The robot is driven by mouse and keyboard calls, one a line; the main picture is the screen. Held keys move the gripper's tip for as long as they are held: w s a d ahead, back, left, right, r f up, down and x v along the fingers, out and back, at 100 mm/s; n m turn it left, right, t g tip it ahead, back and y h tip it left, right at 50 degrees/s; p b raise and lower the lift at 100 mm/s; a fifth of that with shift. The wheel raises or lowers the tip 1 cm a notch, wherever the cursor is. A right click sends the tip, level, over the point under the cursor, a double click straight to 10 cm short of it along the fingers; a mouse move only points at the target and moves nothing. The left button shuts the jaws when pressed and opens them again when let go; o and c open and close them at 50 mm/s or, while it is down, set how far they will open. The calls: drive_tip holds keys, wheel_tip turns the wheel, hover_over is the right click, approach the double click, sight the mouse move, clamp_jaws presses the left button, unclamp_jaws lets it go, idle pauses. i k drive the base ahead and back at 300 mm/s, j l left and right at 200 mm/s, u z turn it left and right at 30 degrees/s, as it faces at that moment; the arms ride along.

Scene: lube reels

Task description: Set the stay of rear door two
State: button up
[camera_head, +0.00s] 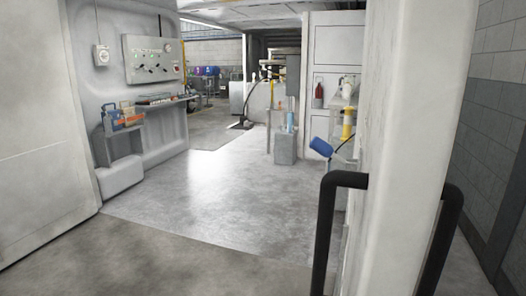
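A tall white door or post (406,120) stands close by at the right, seen nearly edge-on. A black bar handle (326,230) is on its left side, and another black bar handle (441,240) is on its right side. A large white panel (40,130), possibly another door, stands at the left edge. I cannot tell which one is rear door two. I cannot make out a stay on either one. My gripper is not in view.
The grey floor (200,210) between the panels is clear. A control panel (152,58) and a shelf (162,102) are on the left wall. A blue cylinder (321,147) and a grey box (286,147) stand deeper in. A block wall (495,110) bounds the far right.

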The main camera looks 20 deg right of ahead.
sight(323, 149)
drive_tip(key=i+j+z, duration=0.15)
drive_tip(key=z, duration=0.25)
drive_tip(key=i+j+z, duration=0.2)
drive_tip(key=z, duration=0.2)
drive_tip(key=i+j+z, duration=0.1)
drive_tip(key=z, duration=0.2)
drive_tip(key=i+j+z, duration=0.1)
drive_tip(key=z, duration=0.2)
drive_tip(key=k+u, duration=0.1)
drive_tip(key=u, duration=0.25)
drive_tip(key=k+u, duration=0.1)
drive_tip(key=u, duration=0.25)
drive_tip(key=j+u, duration=0.15)
drive_tip(key=u, duration=0.2)
drive_tip(key=k, duration=0.05)
